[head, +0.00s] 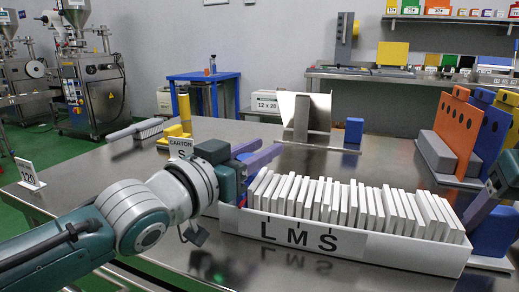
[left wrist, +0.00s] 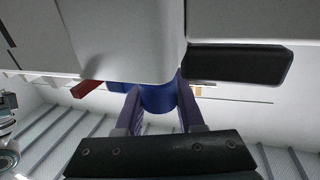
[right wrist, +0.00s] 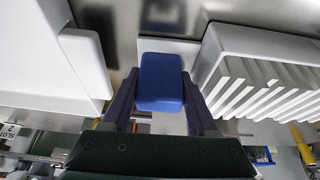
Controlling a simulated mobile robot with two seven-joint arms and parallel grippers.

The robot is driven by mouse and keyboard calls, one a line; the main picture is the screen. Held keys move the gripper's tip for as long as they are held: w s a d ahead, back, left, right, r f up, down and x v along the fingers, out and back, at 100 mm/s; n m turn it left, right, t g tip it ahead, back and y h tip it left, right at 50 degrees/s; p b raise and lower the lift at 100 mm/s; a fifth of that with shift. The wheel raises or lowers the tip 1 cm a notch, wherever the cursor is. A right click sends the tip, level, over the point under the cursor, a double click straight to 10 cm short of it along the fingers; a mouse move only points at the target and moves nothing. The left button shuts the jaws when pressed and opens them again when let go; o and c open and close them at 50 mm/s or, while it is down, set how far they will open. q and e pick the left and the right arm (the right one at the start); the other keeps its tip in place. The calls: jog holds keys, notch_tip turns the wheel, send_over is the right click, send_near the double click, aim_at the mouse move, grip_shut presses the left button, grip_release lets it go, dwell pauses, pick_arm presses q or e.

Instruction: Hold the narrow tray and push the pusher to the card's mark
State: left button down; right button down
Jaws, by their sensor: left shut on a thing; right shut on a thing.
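The narrow white tray (head: 390,249) lies lengthwise on the steel table, marked L, M and S on its front. A row of upright white packets (head: 350,205) fills it, leaning slightly. My left gripper (head: 264,158) is at the tray's left end, shut on a blue piece (left wrist: 157,98). The blue pusher (head: 494,233) stands at the tray's right end; in the right wrist view my right gripper (right wrist: 160,112) is shut on its blue block (right wrist: 160,78). The card (head: 181,149) reads "CARTON S" and stands behind my left arm. The pusher's contact with the packets is unclear.
A white open holder (head: 302,118) and a small blue block (head: 354,130) stand behind the tray. Orange and blue upright panels (head: 462,130) stand at the right. A "120" sign (head: 28,174) stands at the left table edge. The table in front is clear.

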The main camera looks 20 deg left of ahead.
pick_arm(q)
jog(key=d, duration=1.2)
jog(key=shift+w+d, duration=0.1)
jog(key=shift+w, duration=0.2)
pick_arm(e)
jog(key=shift+a+r, duration=0.1)
pick_arm(q)
jog(key=c, duration=0.5)
grip_release()
jog(key=shift+s, duration=0.1)
jog(key=v, duration=1.2)
pick_arm(e)
jog(key=shift+c, duration=0.4)
grip_release()
